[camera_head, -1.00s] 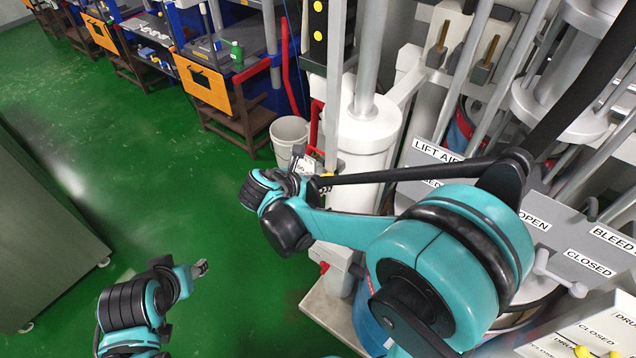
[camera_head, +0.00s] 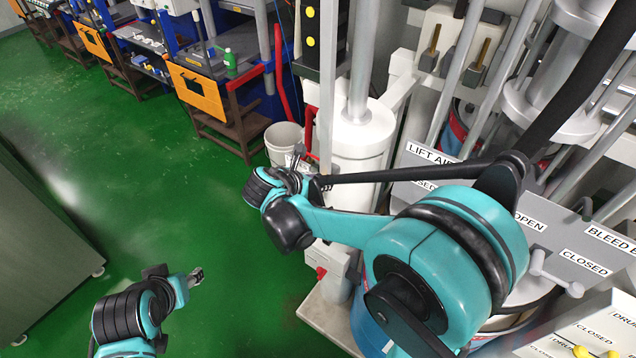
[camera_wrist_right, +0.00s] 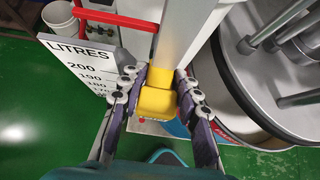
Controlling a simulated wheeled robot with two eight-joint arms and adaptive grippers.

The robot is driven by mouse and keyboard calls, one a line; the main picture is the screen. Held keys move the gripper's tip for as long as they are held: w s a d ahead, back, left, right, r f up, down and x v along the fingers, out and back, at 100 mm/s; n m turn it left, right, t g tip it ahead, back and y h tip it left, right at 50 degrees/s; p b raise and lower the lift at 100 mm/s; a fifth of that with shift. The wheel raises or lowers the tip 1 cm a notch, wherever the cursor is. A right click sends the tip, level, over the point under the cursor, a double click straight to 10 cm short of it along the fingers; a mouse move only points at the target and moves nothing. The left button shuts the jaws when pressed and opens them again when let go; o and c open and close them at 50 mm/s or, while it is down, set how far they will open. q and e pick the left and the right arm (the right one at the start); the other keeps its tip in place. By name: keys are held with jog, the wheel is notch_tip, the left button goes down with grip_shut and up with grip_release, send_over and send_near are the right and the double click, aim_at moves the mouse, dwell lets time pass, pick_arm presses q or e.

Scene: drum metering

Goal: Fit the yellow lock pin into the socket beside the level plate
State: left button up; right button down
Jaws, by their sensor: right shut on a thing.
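The yellow lock pin (camera_wrist_right: 158,103) is between the fingers of my right gripper (camera_wrist_right: 157,85) in the right wrist view, and the gripper is shut on it. A second yellow part (camera_wrist_right: 168,77) shows just beyond it against a pale post; I cannot tell whether it belongs to the pin. The white level plate (camera_wrist_right: 82,66), marked LITRES, is left of the fingers. I cannot make out the socket. In the head view my right gripper (camera_head: 298,166) is beside the white column, its pin not clearly visible. My left gripper (camera_head: 195,277) is over the green floor; its finger gap is too small to judge.
The pale post (camera_wrist_right: 182,35) rises beside the level plate. A round drum lid (camera_wrist_right: 275,75) is on the right. A white bucket (camera_head: 281,136) stands behind my right gripper. A panel (camera_head: 478,215) with valve labels is at right.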

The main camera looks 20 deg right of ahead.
jog(key=shift+w+d, duration=0.3)
jog(key=shift+d, duration=0.1)
jog(key=c, duration=1)
grip_release()
jog(key=shift+a, duration=0.1)
jog(key=v, duration=1.2)
